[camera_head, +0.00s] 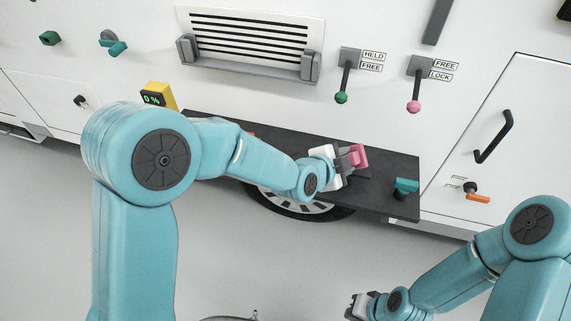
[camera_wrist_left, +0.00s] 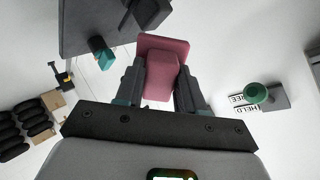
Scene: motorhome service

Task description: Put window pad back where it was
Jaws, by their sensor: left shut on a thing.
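A pink pad (camera_head: 358,156) is between the fingers of my left gripper (camera_head: 348,160), over the dark shelf (camera_head: 392,167) on the vehicle's side. I take it for the window pad. In the left wrist view the same pink pad (camera_wrist_left: 166,72) has a wide plate at its far end and a thicker block between the two fingers (camera_wrist_left: 158,88), which are shut on it. My right gripper (camera_head: 357,306) is low, in front of the shelf and away from it. Its fingers are too small to judge.
A teal-topped piece (camera_head: 406,186) stands at the shelf's right end. Above are a slatted vent (camera_head: 250,42) with grey side blocks, a green-knobbed lever (camera_head: 342,97) and a pink-knobbed lever (camera_head: 414,105). A yellow display (camera_head: 158,96) reads 0 %. A wheel (camera_head: 300,205) lies below the shelf.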

